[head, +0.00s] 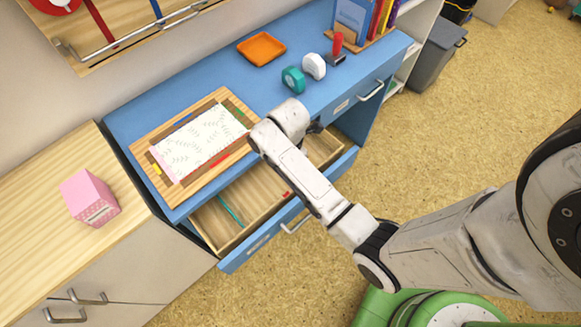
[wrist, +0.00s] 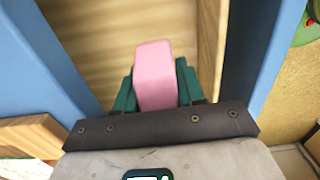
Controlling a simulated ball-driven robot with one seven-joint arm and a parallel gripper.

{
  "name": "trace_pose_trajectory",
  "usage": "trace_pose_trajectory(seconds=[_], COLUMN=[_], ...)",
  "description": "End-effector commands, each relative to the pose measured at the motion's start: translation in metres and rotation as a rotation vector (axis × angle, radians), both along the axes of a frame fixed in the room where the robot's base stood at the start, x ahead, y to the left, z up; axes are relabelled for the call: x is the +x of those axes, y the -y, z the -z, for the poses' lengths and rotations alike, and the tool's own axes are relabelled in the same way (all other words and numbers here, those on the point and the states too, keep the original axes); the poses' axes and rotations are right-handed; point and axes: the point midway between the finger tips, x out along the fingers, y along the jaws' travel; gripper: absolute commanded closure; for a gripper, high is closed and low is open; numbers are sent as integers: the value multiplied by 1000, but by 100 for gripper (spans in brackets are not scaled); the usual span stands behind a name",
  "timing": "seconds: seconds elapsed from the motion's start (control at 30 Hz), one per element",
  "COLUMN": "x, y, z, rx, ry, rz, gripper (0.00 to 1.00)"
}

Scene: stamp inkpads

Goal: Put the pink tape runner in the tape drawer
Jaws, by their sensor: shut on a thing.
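The pink tape runner (wrist: 153,72) is between the teal fingers of my gripper (wrist: 156,92) in the wrist view, and the fingers are shut on it. It is above the bare wooden floor of an open drawer (wrist: 100,38), near a side wall. In the head view, my wrist is over the right part of the open blue-fronted drawer (head: 240,262); the pink runner and the fingertips are hidden behind my arm. I cannot read the drawer's label, nor tell whether the runner touches the drawer floor.
The drawer holds a teal pen-like thing (head: 230,209) and a small red thing (head: 287,194). On the blue desk (head: 215,75) are a framed patterned sheet (head: 205,135), teal (head: 293,79) and white (head: 314,66) rolls, and an orange tray (head: 261,48). A second drawer (head: 345,103) is closed.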

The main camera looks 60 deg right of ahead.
Motion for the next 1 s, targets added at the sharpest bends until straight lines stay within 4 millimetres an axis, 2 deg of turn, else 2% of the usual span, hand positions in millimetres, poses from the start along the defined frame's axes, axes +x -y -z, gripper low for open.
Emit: trace_pose_trajectory(seconds=[0.23, 0.43, 0.87, 0.9, 1.0], x=[3, 2, 2, 2, 2], y=[14, 13, 12, 13, 12], z=[17, 43, 49, 48, 48], rx=[0, 0, 0, 0, 0], ry=[-1, -1, 0, 0, 0], rz=[2, 0, 0, 0, 0], gripper=[86, 86, 86, 59, 49])
